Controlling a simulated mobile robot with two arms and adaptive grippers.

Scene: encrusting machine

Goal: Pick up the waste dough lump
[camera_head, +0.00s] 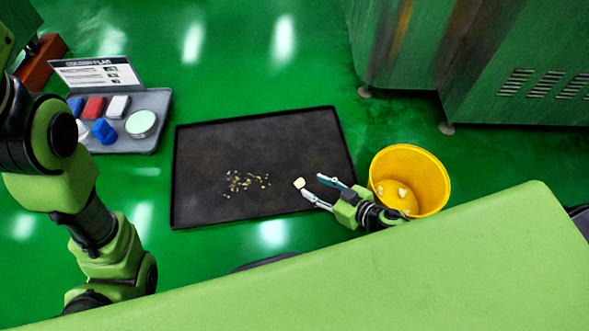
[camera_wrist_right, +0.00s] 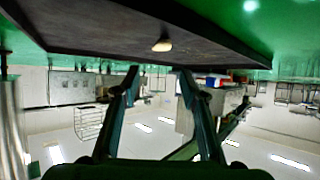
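The waste dough lump (camera_head: 299,183) is small and pale. It sits on the dark tray (camera_head: 215,205), near the tray's right part; it also shows in the right wrist view (camera_wrist_right: 162,46) on the dark surface. My right gripper (camera_head: 313,187) is open, with its two fingers pointing left toward the lump. In the right wrist view my right gripper (camera_wrist_right: 160,71) shows empty space between its fingers, and the lump appears just beyond the fingertips. My left arm comes in at the left, but its gripper is not in view.
Several crumbs (camera_head: 245,182) lie on the tray left of the lump. A yellow bucket (camera_head: 430,185) holding pale lumps stands right of the tray. A grey caddy (camera_head: 150,105) with coloured items is at the left. Metal machine cabinets (camera_head: 480,90) stand at the upper right.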

